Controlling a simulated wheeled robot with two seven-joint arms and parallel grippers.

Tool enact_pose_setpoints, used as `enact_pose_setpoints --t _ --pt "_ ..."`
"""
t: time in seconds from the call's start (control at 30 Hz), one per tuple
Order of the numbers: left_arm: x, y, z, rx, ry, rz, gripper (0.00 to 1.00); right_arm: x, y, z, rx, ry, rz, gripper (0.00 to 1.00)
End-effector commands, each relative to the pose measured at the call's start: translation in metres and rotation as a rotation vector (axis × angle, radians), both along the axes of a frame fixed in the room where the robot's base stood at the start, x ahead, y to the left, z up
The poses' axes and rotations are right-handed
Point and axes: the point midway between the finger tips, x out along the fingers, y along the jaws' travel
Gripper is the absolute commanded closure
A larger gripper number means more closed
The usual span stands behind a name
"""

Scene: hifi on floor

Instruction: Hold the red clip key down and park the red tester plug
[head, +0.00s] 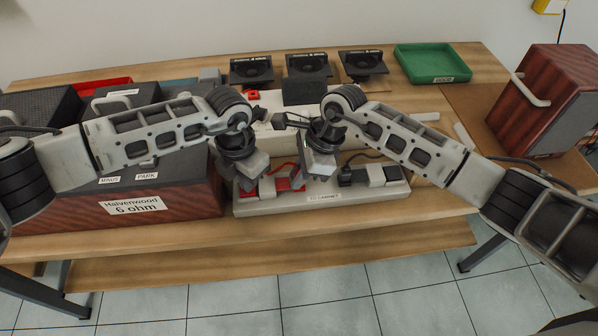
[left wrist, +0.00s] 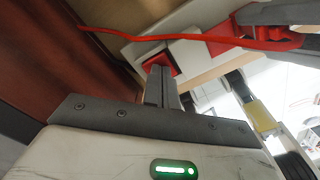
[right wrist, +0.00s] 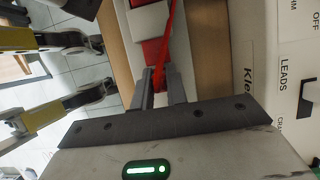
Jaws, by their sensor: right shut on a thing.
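The red clip (head: 284,184) sits on the left part of a pale terminal block (head: 325,200) labelled "TO CABINET". In the left wrist view, a red pad, which looks like its key (left wrist: 160,63), lies right at my left fingertips. My left gripper (left wrist: 160,75) is shut with nothing seen between its fingers; I cannot tell whether it presses the key. My right gripper (right wrist: 161,80) is shut on the red tester plug, beside the red clip; the fingers mostly hide the plug. Its red lead (left wrist: 220,38) also crosses the left wrist view. A "PARK" label (head: 147,176) is on the left cabinet.
The "Halvenwood 6 ohm" cabinet (head: 150,203) stands left of the block. A black clip (head: 357,175) is on the block's right part. Behind are a white tester, several small speakers (head: 361,66) and a green tray (head: 432,62). A red-brown speaker (head: 541,95) stands right.

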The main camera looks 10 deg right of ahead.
Motion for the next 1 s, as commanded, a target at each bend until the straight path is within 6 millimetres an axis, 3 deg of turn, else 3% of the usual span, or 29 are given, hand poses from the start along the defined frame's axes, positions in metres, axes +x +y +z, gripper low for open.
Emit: enact_pose_setpoints --t 1.0 --pt "-0.0016 0.0003 -0.0018 0.001 0.004 -0.001 1.0 0.0004 0.0 0.0101 0.0 -0.001 0.0 1.0"
